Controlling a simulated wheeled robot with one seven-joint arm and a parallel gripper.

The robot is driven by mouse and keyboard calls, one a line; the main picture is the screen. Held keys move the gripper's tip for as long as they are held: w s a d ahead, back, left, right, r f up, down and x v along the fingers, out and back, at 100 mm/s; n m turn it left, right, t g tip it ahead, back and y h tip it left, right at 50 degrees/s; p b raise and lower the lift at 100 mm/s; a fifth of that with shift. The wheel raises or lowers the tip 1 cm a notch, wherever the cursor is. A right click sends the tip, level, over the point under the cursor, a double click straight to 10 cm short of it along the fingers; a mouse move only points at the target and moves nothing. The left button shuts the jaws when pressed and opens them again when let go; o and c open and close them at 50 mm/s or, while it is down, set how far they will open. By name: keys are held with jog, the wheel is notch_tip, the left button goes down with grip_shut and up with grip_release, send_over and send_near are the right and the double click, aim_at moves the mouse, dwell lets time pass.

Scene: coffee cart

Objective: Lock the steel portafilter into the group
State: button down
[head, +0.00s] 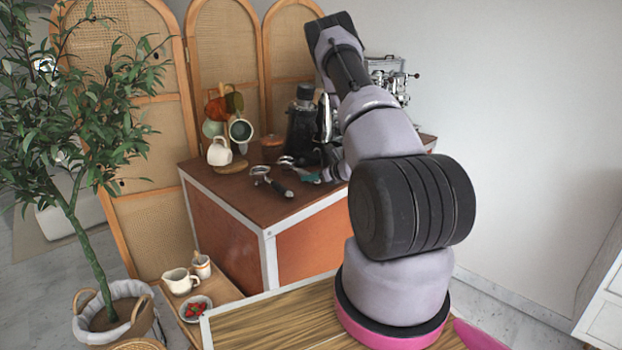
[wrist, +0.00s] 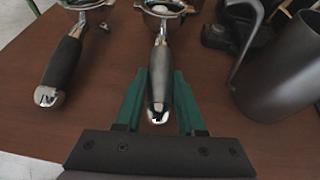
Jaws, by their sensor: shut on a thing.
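A portafilter with a dark handle, a chrome end cap and a steel head (wrist: 158,62) lies between the green fingers of my gripper (wrist: 157,98) in the wrist view. My gripper is shut on its handle, close over the brown counter. A second portafilter (wrist: 64,68) with a black handle lies to the left; it also shows in the head view (head: 272,181). In the head view my gripper (head: 312,176) is small at the counter's middle. The espresso machine (head: 392,76) shows partly behind my arm. Its group is hidden.
A dark grey metal pitcher (wrist: 276,78) stands close to the right of my gripper in the wrist view. A black grinder (head: 302,120), a mug tree with cups (head: 240,130) and a brown pot (head: 272,148) stand at the back of the counter (head: 225,190). The counter's front left is clear.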

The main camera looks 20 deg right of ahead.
jog(key=shift+r, duration=2.35)
